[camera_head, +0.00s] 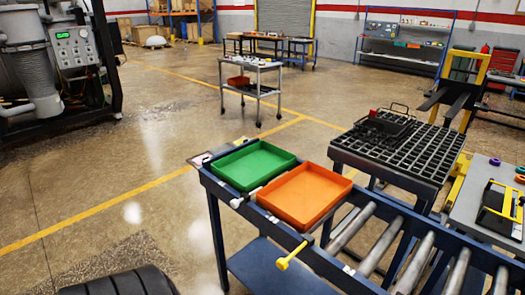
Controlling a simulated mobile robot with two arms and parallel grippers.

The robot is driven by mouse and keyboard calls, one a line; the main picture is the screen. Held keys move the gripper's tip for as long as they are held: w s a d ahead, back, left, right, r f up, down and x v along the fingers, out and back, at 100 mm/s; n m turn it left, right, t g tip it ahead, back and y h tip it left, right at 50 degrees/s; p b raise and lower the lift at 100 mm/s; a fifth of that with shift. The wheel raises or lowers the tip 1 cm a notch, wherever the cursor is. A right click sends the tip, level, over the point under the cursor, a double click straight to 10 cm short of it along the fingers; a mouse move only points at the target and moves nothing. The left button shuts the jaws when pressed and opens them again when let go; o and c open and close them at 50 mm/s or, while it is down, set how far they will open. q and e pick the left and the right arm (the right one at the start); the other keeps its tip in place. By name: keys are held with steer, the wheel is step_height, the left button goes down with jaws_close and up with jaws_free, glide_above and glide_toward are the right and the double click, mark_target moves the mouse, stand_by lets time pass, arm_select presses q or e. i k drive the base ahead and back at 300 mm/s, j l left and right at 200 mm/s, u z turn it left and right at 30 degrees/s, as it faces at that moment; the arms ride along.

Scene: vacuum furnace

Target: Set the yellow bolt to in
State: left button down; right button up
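The yellow bolt (291,256) sticks out from the near side of the blue roller table (318,258), just below the orange tray. Its round knob points toward the lower left, and a length of its shank shows outside the frame. Its far end is hidden at the rail. Neither of my grippers shows in the head view, so I cannot see where they are relative to the bolt.
A green tray (252,165) and an orange tray (304,194) sit on the left end of the roller table. A black grid table (397,150) stands behind it. A small grey cart (250,68) stands further back. Open floor lies to the left.

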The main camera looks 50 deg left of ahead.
mark_target(282, 264)
steer(key=u, duration=1.45)
